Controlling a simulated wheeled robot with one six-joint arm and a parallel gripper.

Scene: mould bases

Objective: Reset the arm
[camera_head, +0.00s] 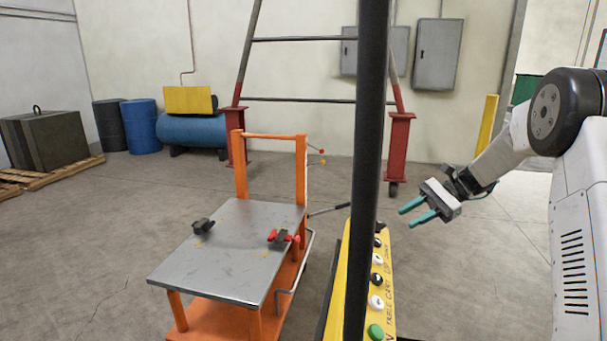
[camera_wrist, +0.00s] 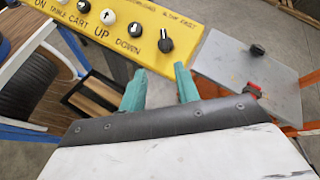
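My gripper (camera_head: 413,212) is at the right in the head view, out in the air to the right of the yellow control panel (camera_head: 392,290). Its two teal fingers stand apart with nothing between them. In the wrist view the open fingers (camera_wrist: 158,88) point toward the panel (camera_wrist: 185,25), which has several knobs and buttons and labels such as "UP" and "DOWN". My arm reaches in from the right edge of the head view, bent at a dark round joint.
An orange cart with a grey metal top (camera_head: 235,250) stands left of the panel, with a black clamp (camera_head: 203,226) and a red-handled clamp (camera_head: 280,238) on it. A dark vertical post (camera_head: 370,130) crosses the head view. Open floor lies around the cart.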

